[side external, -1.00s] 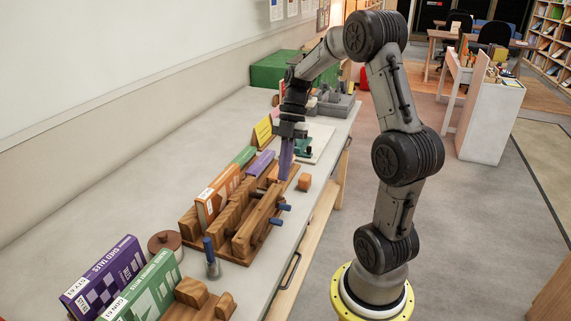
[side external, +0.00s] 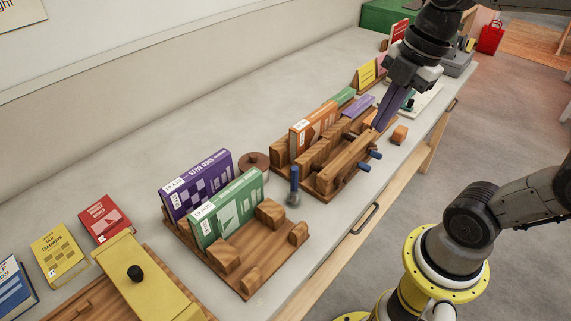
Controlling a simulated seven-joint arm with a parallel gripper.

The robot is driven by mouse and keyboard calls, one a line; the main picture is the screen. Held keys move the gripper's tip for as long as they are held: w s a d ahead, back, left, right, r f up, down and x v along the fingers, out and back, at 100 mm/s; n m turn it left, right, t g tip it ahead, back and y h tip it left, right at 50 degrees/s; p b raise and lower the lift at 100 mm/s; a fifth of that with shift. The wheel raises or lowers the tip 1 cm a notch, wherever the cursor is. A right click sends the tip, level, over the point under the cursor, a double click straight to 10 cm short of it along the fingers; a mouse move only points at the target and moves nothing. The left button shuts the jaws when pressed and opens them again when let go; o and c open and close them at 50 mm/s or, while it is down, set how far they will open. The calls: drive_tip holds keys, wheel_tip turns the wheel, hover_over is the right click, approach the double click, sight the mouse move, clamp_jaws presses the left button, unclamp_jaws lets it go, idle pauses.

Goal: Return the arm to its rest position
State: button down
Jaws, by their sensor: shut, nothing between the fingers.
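My gripper (side external: 381,122) is in the upper right of the side external view. Its long purple-grey fingers are shut and point down, with nothing held. The fingertips are over or just beside the far end of a wooden rack with blue-handled clamps (side external: 336,167); I cannot tell whether they touch it. An orange book (side external: 312,124) stands upright in that rack, and a purple book (side external: 358,106) and a green book (side external: 344,96) are behind it.
A wooden stand (side external: 235,265) holds a purple book (side external: 197,184) and a green book (side external: 228,208). A blue-handled tool (side external: 294,186) and a round brown piece (side external: 253,164) stand between the racks. A yellow-topped press (side external: 150,280) is front left. The table (side external: 200,120) is clear along the wall.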

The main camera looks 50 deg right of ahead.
drive_tip(key=s+f+m+t, duration=0.1)
drive_tip(key=m, duration=0.4)
drive_tip(key=s+f+m+t, duration=0.1)
drive_tip(key=s+m, duration=0.1)
drive_tip(key=m, duration=0.4)
drive_tip(key=s+f+m+t+h, duration=0.1)
drive_tip(key=m, duration=0.4)
drive_tip(key=shift+s+a, duration=0.25)
drive_tip(key=shift+a, duration=0.05)
